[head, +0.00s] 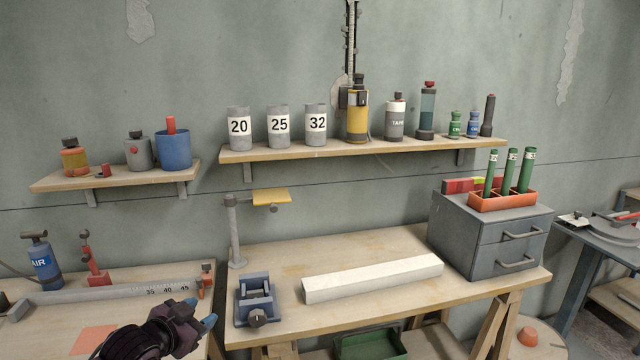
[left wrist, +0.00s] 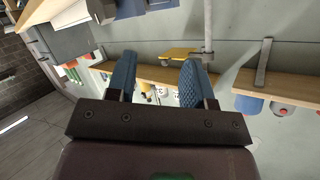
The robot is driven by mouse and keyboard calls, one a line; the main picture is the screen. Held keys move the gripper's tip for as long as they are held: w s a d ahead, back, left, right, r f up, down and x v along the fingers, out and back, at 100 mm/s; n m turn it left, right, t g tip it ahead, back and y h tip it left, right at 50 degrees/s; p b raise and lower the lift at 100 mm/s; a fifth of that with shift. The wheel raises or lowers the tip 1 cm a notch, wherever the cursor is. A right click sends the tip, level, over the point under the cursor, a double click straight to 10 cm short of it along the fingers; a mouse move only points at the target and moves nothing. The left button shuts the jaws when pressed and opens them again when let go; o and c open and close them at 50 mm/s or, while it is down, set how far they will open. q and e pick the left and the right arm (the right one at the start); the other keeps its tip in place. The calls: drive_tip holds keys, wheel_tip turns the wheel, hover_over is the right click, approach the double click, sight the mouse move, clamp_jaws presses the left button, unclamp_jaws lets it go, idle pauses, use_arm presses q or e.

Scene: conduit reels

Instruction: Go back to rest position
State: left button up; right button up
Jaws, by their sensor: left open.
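My left gripper (head: 208,322) is at the lower left in the head view, in front of the gap between the two workbenches. Its blue fingers also show in the left wrist view (left wrist: 160,85), spread apart with nothing between them. It is open and empty. A blue-grey vise (head: 257,302) stands on the workbench (head: 380,262) just right of the gripper, apart from it. My right gripper is in neither view.
A long white trunking bar (head: 372,279) lies on the bench. A grey drawer cabinet (head: 480,240) with an orange tray (head: 503,201) stands at right. The left bench has a ruler (head: 120,292) and a blue air bottle (head: 41,262). Loaded wall shelves (head: 365,150) hang above.

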use_arm(q)
drive_tip(key=s+f+n+y, duration=0.1)
drive_tip(key=s+f+n, duration=0.1)
drive_tip(key=s+f, duration=0.4)
drive_tip(key=s+a+f+n+g+y+p, duration=0.1)
drive_tip(key=s+f, duration=0.5)
drive_tip(key=s, duration=1.1)
drive_tip(key=s+a+f+n+g+y, duration=0.1)
drive_tip(key=s+f+n, duration=0.3)
drive_tip(key=s, duration=0.8)
wheel_tip(320, 180, down, 2)
drive_tip(key=shift+a+f+y+p, duration=0.2)
drive_tip(key=shift+y+p, duration=0.2)
drive_tip(key=shift+y, duration=0.4)
